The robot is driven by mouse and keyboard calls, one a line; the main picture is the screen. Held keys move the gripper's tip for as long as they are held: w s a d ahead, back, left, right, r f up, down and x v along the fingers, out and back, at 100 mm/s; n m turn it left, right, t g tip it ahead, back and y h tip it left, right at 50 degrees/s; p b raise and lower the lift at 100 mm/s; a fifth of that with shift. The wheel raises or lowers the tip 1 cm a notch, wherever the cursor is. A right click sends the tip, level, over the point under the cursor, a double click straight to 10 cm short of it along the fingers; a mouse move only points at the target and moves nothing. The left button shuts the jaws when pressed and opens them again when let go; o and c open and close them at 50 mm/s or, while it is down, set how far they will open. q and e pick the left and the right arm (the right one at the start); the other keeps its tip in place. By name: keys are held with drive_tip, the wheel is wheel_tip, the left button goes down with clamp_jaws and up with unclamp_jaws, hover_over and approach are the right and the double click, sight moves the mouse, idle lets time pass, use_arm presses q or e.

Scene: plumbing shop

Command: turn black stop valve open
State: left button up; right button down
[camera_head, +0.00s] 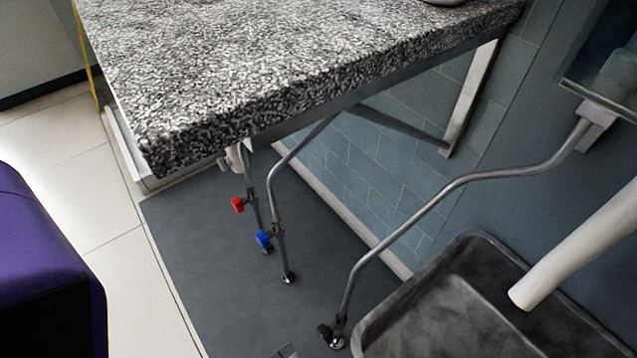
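The black stop valve (326,331) sits low at the bottom of the view, at the foot of a bent grey metal pipe (352,275). It is small and dark, so I cannot tell which way its handle points. Just right of it is the rim of a dark basin. Neither of my grippers shows in the head view, and nothing is seen touching the valve.
A red valve (238,205) and a blue valve (264,239) sit on upright pipes under a speckled stone counter (290,70). A dark grey basin (480,300) stands right, under a white pipe (580,245). A purple block (45,270) is at left. Grey floor lies between.

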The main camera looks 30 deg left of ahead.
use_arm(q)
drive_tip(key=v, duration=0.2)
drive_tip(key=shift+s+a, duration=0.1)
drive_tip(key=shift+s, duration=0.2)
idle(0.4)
